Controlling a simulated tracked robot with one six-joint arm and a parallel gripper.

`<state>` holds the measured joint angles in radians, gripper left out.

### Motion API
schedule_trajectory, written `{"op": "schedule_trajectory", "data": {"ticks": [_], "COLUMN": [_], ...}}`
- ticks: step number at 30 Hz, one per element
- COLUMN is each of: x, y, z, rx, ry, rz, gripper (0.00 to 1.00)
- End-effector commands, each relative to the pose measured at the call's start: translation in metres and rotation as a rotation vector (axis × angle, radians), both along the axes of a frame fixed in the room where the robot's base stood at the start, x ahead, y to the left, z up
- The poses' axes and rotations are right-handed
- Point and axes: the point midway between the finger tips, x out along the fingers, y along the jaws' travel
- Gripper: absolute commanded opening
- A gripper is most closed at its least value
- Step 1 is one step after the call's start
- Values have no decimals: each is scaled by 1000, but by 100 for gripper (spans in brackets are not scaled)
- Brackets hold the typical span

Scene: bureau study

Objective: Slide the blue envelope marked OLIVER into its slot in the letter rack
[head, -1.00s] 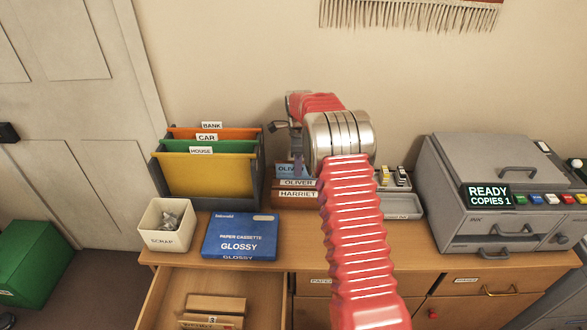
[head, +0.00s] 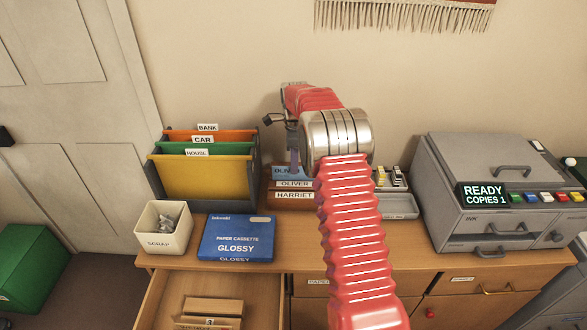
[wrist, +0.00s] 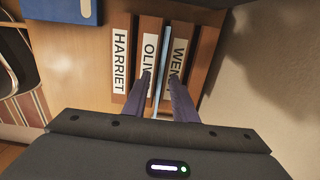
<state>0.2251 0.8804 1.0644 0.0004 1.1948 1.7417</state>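The blue envelope (head: 281,171) stands upright in the wooden letter rack (head: 291,203), behind the panel labelled OLIVER (head: 292,184). Its lettering is partly covered in the head view. In the wrist view the envelope (wrist: 166,51) is a thin pale-blue edge between the OLIVER panel (wrist: 149,36) and the panel whose label begins WEN (wrist: 181,52). My gripper (wrist: 160,84) has a finger on either side of the envelope, with gaps showing, so it looks open. In the head view my gripper (head: 291,165) is just above the rack; its far finger is hidden.
The HARRIET panel (head: 294,195) is the front one. A folder holder (head: 257,180), a blue paper cassette box (head: 237,238) and a scrap bin (head: 164,227) stand left. A grey tray (head: 398,207) and copier (head: 497,190) stand right. A drawer (head: 165,296) is open below.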

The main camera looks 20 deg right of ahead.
Motion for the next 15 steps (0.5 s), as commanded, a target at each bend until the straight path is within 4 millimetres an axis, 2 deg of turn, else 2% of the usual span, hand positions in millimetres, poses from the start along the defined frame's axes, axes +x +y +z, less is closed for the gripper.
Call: {"op": "schedule_trajectory", "data": {"ticks": [3, 15], "x": [1, 3], "y": [0, 0], "z": [22, 89], "rx": [0, -1], "ry": [-3, -2], "rz": [0, 0], "gripper": [25, 25]}}
